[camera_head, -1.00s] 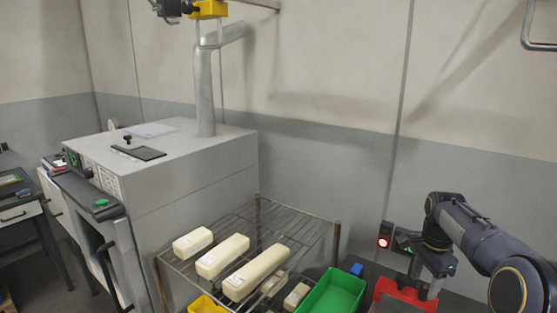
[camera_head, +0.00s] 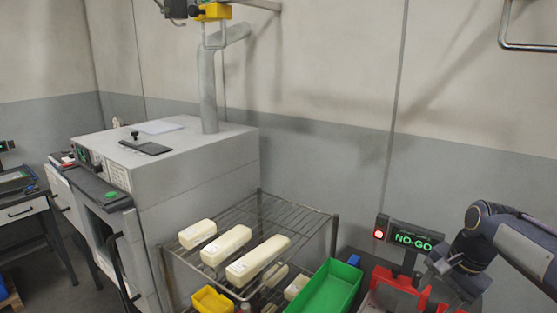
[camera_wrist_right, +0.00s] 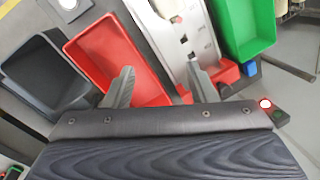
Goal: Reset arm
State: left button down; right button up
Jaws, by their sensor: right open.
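My right arm comes in from the right in the head view, and its gripper (camera_head: 454,268) is beside the lit NO-GO display (camera_head: 412,237). In the right wrist view the right gripper (camera_wrist_right: 158,82) has its two fingers spread apart with nothing between them. The fingers are above a red bin (camera_wrist_right: 110,50) and a pale metal fixture (camera_wrist_right: 178,40). My left gripper does not show in either view.
A wire rack with several cream blocks (camera_head: 258,260) stands in the middle. A green bin (camera_head: 330,288) and a yellow bin (camera_head: 211,300) are near it. A grey cabinet machine (camera_head: 190,165) is at left. A dark bin (camera_wrist_right: 45,72) lies left of the red bin.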

jog(key=s+a+f+n+t+y, duration=0.1)
jog(key=s+a+n, duration=0.4)
jog(key=s, duration=0.6)
jog(key=s+a+f+n+t+y, duration=0.1)
jog(key=s+a+n, duration=0.4)
jog(key=s, duration=0.7)
notch_tip(320, 180, down, 2)
jog(key=a+t, duration=0.1)
jog(key=a, duration=0.1)
jog(key=shift+a+t, duration=0.3)
jog(key=shift+t, duration=0.1)
